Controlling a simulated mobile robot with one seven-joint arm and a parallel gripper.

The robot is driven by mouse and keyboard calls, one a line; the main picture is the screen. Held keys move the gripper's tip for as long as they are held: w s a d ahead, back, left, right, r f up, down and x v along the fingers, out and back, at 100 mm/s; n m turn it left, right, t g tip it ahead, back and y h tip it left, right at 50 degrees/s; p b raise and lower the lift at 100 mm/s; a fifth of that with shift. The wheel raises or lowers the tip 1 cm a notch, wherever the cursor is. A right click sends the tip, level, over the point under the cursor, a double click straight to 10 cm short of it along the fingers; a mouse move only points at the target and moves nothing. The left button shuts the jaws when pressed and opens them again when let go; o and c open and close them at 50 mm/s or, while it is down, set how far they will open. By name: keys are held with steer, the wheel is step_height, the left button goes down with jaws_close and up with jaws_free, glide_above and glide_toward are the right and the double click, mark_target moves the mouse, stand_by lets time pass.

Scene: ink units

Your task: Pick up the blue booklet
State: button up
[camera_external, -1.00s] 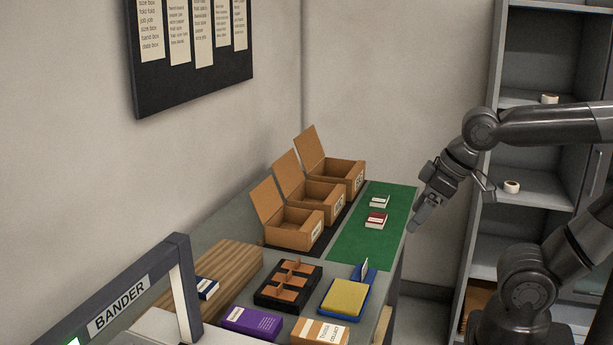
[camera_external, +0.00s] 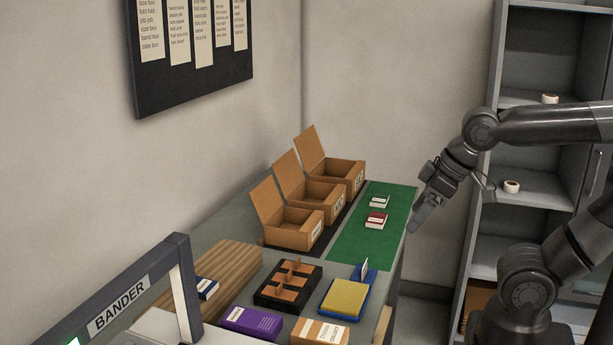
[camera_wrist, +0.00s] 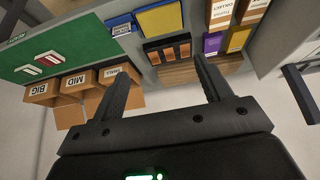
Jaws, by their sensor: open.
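A small dark-blue booklet (camera_external: 207,288) with a white label lies on the striped wooden board (camera_external: 232,262) at the near left of the table in the external view. I cannot make it out in the wrist view, where the wooden board (camera_wrist: 180,74) is partly behind a finger. My gripper (camera_external: 452,206) is open and empty in the air at the right edge of the table, beside the green mat and well apart from the booklet. In the wrist view its two fingers (camera_wrist: 160,70) are spread with nothing between them.
Three open cardboard boxes (camera_external: 296,230) stand along the wall. A green mat (camera_external: 350,247) holds a red booklet (camera_external: 376,221) and a dark green one (camera_external: 380,201). A black divided tray (camera_external: 268,299), a blue tray with a yellow pad (camera_external: 345,298), purple and tan boxes and the bander frame (camera_external: 183,280) stand nearer.

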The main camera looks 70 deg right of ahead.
steer(key=shift+o, duration=0.4)
steer(key=w+a+r+g, duration=0.1)
steer(key=w+r, duration=0.2)
steer(key=w, duration=0.3)
steer(key=w+a+r+g, duration=0.1)
steer(key=w+r, duration=0.2)
steer(key=w, duration=0.3)
steer(key=g, duration=0.4)
glide_above(200, 285)
steer(key=f, duration=1.8)
steer(key=shift+s+d+f, duration=0.1)
steer(key=shift+d+f, duration=0.15)
steer(key=shift+d, duration=0.05)
steer(key=shift+a+f, duration=0.2)
steer(key=shift+f, duration=2.5)
